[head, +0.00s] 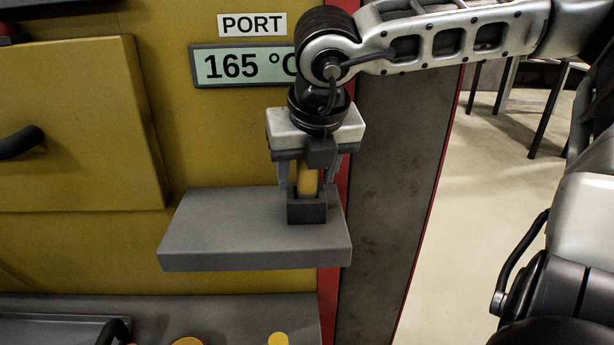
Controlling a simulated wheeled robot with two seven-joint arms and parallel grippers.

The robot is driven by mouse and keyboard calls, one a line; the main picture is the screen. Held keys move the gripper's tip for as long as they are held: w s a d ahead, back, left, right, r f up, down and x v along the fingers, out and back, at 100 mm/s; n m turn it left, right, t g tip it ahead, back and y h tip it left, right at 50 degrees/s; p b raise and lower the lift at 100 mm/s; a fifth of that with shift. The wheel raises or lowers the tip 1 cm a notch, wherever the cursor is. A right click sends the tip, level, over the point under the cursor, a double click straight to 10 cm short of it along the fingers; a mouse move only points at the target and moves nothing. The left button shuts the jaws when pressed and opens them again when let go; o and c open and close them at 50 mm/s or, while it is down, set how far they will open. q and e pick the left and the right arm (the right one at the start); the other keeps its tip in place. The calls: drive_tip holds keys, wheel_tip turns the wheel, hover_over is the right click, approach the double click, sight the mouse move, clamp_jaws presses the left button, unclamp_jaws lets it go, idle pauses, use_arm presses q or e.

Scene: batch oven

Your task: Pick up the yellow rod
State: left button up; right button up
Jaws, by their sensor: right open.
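The yellow rod (307,182) stands upright in a small dark square holder (306,211) on a grey shelf (215,232). The shelf sticks out from the front of the yellow oven. My right gripper (307,186) points down over the rod from above. Its fingers are open, one on each side of the rod. I cannot tell whether they touch it. The rod's top is hidden by the gripper body, and its lower end is hidden inside the holder. My left gripper is not in view.
The oven's yellow door (80,110) with a black handle (20,143) is at left. A display (245,65) reads 165 °C under a PORT label (252,25). A lower grey ledge (220,312) has a tray (50,328) and yellow round things. Open floor lies at right.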

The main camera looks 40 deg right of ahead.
drive_tip(key=c, duration=1.1)
